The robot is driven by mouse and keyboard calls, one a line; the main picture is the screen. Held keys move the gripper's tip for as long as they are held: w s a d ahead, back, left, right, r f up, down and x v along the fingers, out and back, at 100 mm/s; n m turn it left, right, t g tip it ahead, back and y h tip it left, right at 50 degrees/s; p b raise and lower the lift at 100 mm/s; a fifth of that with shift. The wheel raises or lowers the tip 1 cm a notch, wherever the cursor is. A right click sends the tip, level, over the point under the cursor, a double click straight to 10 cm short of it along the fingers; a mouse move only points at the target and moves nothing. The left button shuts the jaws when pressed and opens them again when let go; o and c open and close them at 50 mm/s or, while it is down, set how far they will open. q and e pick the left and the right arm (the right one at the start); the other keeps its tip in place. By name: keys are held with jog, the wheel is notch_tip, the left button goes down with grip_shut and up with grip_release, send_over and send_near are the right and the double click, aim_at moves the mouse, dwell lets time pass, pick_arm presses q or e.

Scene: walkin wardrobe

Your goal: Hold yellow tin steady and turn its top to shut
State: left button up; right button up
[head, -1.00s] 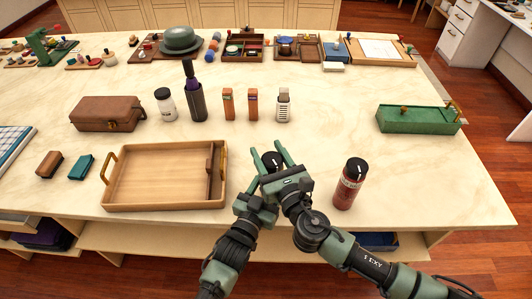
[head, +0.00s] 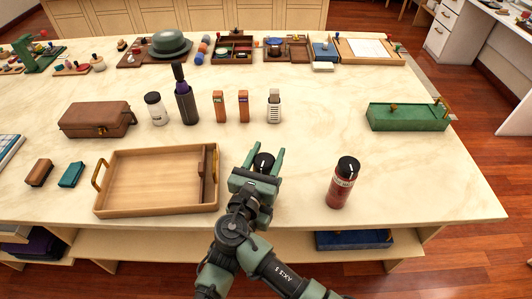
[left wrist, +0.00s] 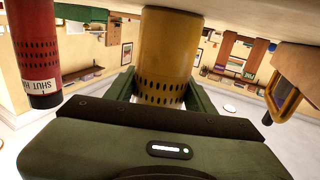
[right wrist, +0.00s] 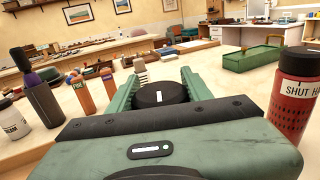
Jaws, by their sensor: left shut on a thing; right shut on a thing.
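The yellow tin (left wrist: 168,45) has rows of dark holes and shows upside down in the left wrist view. My left gripper (left wrist: 163,88) is shut around its body, a finger on each side. The tin's round black top (head: 264,162) has a white mark; it also shows in the right wrist view (right wrist: 163,95). My right gripper (head: 265,156) is shut on this top from the near side. In the head view my right gripper and arm hide the tin's body and my left gripper.
A red tin (head: 341,184) with a black top and a "SHUT HA…" label stands close by on the right. A wooden tray (head: 150,207) lies close on the left. Bottles and small boxes stand behind. The table's front edge is near.

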jog(key=shift+d+m+h, duration=0.1)
jog(key=shift+m+h, duration=0.2)
jog(key=shift+h, duration=0.2)
jog(key=o, duration=1.4)
jog(key=shift+y, duration=0.3)
